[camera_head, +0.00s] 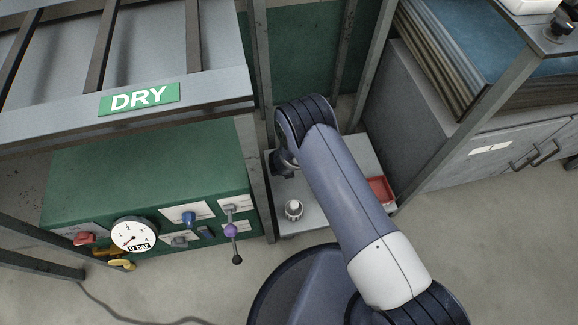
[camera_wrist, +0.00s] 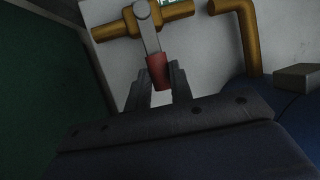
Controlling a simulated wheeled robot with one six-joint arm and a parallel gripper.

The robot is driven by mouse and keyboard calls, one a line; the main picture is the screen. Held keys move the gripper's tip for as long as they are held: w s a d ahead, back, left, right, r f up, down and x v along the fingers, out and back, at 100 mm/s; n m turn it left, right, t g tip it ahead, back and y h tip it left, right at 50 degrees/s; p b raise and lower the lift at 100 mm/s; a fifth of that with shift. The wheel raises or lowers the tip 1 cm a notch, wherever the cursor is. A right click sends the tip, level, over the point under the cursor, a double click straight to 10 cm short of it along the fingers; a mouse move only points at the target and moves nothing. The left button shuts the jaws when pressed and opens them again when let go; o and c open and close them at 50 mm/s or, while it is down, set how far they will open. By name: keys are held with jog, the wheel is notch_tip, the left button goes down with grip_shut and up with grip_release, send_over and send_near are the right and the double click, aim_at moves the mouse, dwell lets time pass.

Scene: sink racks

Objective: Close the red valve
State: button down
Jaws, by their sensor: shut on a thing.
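In the wrist view, the red valve has a grey lever with a red grip (camera_wrist: 159,72), mounted on a brass pipe (camera_wrist: 181,11). The lever stands crosswise to the pipe. My gripper (camera_wrist: 161,84) has one finger on each side of the red grip and is shut on it. My fingers and this valve's lever are hidden there.
The green cabinet (camera_head: 130,180) carries a gauge (camera_head: 134,234), a blue knob (camera_head: 189,217), a purple-collared lever (camera_head: 231,230) and another red handle (camera_head: 85,238). A rack marked DRY (camera_head: 140,98) overhangs it. A low shelf holds a white cup (camera_head: 294,209) and a red tray (camera_head: 381,190).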

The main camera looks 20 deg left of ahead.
jog(key=shift+a, duration=0.15)
jog(key=c, duration=1.3)
grip_release()
jog(key=shift+o, duration=0.2)
jog(key=shift+r, duration=0.1)
jog(key=p+v, duration=0.2)
jog(key=v, duration=0.8)
jog(key=shift+r+p, duration=0.3)
jog(key=shift+s, duration=0.15)
jog(key=b+x, duration=0.2)
jog(key=x, duration=0.9)
jog(key=shift+s+b, duration=0.1)
jog(key=shift+b, duration=0.25)
jog(key=shift+d, duration=0.25)
